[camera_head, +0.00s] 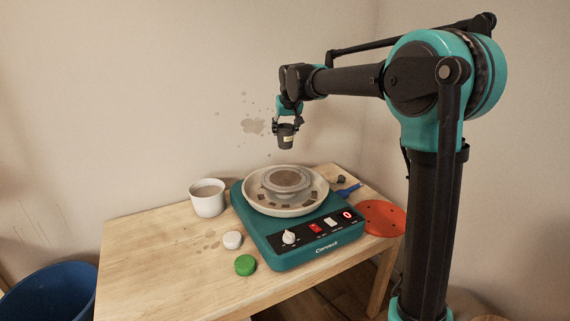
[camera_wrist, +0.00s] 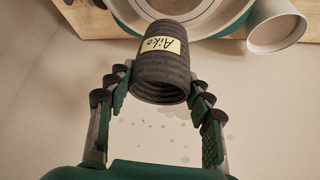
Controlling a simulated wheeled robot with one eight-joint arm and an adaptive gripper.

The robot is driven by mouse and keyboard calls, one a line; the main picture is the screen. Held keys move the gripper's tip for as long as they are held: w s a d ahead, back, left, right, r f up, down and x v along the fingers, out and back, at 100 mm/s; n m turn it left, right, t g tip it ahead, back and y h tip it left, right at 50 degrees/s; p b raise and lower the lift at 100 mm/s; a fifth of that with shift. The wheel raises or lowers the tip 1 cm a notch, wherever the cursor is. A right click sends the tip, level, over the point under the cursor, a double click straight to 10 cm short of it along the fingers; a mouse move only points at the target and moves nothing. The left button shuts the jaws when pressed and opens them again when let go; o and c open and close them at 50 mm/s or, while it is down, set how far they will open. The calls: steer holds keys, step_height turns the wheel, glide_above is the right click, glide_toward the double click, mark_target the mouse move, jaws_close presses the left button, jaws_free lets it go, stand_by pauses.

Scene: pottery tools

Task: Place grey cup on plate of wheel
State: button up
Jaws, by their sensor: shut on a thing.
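The grey cup (camera_head: 286,138) hangs in my gripper (camera_head: 286,126), above the pottery wheel and clear of it. In the wrist view the cup (camera_wrist: 162,72) is dark grey and ribbed, with a yellow label reading "Aiko". The fingers of my gripper (camera_wrist: 160,95) stand on both sides of it. The wheel (camera_head: 300,245) is a teal machine with a control panel. Its round plate (camera_head: 286,180) sits inside a pale splash basin (camera_head: 312,203) holding some brown bits. Part of the basin also shows at the top of the wrist view (camera_wrist: 235,22).
A white cup (camera_head: 207,200) stands left of the wheel on the wooden table (camera_head: 150,245). A white round piece (camera_head: 232,240) and a green one (camera_head: 245,265) lie in front. A red disc (camera_head: 380,218) is at the right. A blue bin (camera_head: 50,295) stands lower left.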

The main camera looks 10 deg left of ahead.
step_height(320, 180, down, 13)
steer(key=shift+f, duration=0.1)
stand_by(0.4)
steer(key=o, duration=1.3)
steer(key=shift+f, duration=0.1)
steer(key=shift+o, duration=0.2)
steer(key=v, duration=1.2)
steer(key=s+d+f+m+h, duration=0.1)
steer(key=s+d+f, duration=0.4)
steer(key=d, duration=0.3)
steer(key=s+d+f+m, duration=0.1)
steer(key=s+d+f, duration=0.3)
steer(key=s+d, duration=0.3)
steer(key=s+d+f, duration=0.4)
steer(key=s, duration=0.2)
steer(key=s+d+f+m+g, duration=0.1)
steer(key=s+d+f, duration=0.3)
steer(key=s, duration=0.3)
steer(key=s+d+f+g+h, duration=0.1)
steer(key=s+d+f, duration=0.3)
steer(key=s+f, duration=0.2)
steer(key=shift+s, duration=0.5)
